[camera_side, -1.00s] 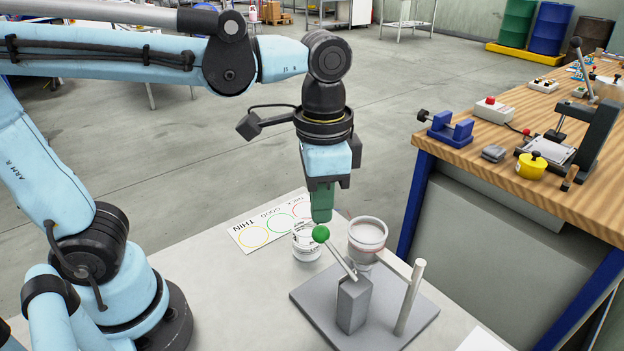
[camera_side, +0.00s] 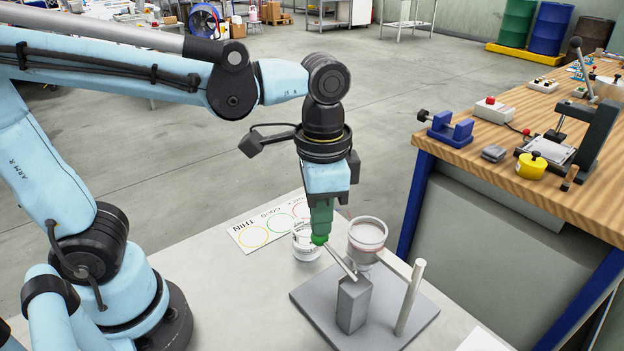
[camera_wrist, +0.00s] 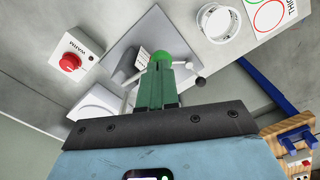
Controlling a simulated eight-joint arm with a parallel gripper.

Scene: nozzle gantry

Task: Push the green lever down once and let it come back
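The green lever knob (camera_side: 319,240) is on a thin grey rod that runs to a grey block (camera_side: 352,305) on a flat grey base plate (camera_side: 410,330). The rod slopes, with the knob end higher than the block. My gripper (camera_side: 320,232) points down with its green fingertips on top of the knob, seemingly touching it. In the wrist view the knob (camera_wrist: 162,58) shows just beyond the fingertips (camera_wrist: 160,70). The fingers appear together with nothing between them. The fingertips partly hide the knob in the side view.
A red button box (camera_wrist: 73,60) shows in the wrist view.

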